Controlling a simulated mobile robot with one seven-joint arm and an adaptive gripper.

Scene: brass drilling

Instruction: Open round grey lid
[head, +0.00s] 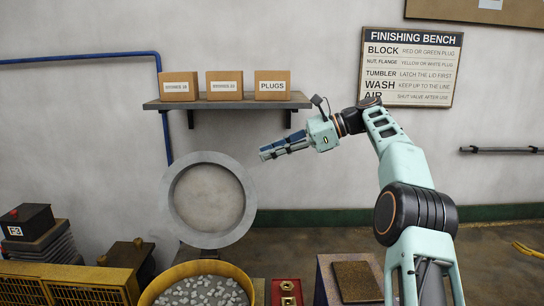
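The round grey lid (179,212) stands upright behind the yellow round tub (155,286), its broad grey ring facing me. Its pale centre looks like the wall; I cannot tell whether it is an opening or a clear pane. The tub below is uncovered and shows many small pale stones (202,293). My gripper (262,154) is in the air to the upper right of the lid, pointing left, and appears apart from it. Its dark fingers are seen from the side and look close together, so their opening is unclear. Nothing is visible in them.
A wall shelf (225,104) with three cardboard boxes is above the lid. A yellow grille (65,285) and a dark box (27,221) are at left. A red block (286,292) and a brown-topped stand (355,281) are right of the tub. Floor at right looks mostly clear.

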